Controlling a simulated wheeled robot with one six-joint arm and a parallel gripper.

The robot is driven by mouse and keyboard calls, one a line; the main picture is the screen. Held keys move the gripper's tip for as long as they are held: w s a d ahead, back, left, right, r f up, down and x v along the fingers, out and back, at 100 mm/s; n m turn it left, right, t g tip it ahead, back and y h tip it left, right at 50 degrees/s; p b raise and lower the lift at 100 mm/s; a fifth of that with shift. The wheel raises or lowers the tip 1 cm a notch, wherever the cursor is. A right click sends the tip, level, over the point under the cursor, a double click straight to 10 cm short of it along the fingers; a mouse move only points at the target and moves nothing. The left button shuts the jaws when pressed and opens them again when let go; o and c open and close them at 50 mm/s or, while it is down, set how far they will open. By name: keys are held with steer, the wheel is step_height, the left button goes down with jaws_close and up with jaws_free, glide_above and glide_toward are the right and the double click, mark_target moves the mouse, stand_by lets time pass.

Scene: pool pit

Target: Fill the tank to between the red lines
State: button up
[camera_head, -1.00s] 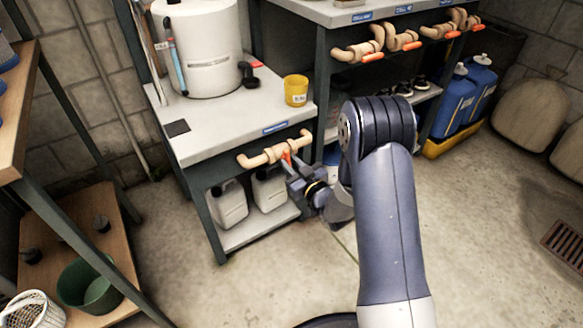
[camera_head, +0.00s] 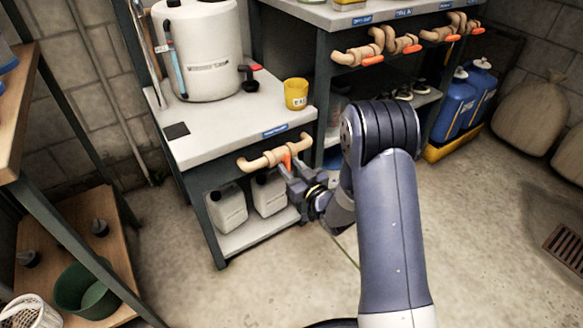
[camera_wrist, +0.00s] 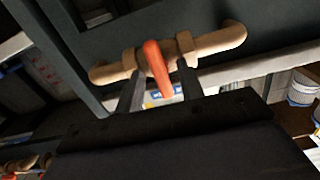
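The white tank (camera_head: 212,48) stands on the grey bench. A sight tube (camera_head: 173,72) with blue in it runs up its left side; red lines are too small to make out. Below the bench's front edge is a tan pipe valve (camera_head: 262,161) with an orange lever (camera_head: 287,160), which also shows in the wrist view (camera_wrist: 157,62). The lever points out across the pipe. My gripper (camera_head: 291,172) is at this valve. In the wrist view its two fingers (camera_wrist: 160,84) are apart, one on each side of the lever. I cannot tell whether either touches it.
Several similar valves (camera_head: 372,56) line the taller bench at right. White jugs (camera_head: 228,208) sit on the lower shelf. A wooden shelf (camera_head: 95,262) stands at left.

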steer(key=p+v, duration=0.1)
steer(key=v, duration=0.9)
steer(key=shift+s+d+p, duration=0.25)
steer(key=shift+s+p, duration=0.1)
steer(key=shift+p, duration=0.05)
steer(key=b+x, duration=0.2)
steer(key=x, duration=0.8)
steer(key=shift+w+a+f, duration=0.1)
steer(key=shift+w+a, duration=0.15)
steer(key=shift+w, duration=0.05)
steer(key=shift+w+p, duration=0.1)
steer(key=shift+p, duration=0.2)
steer(key=shift+n+p, duration=0.3)
steer(key=shift+n, duration=0.4)
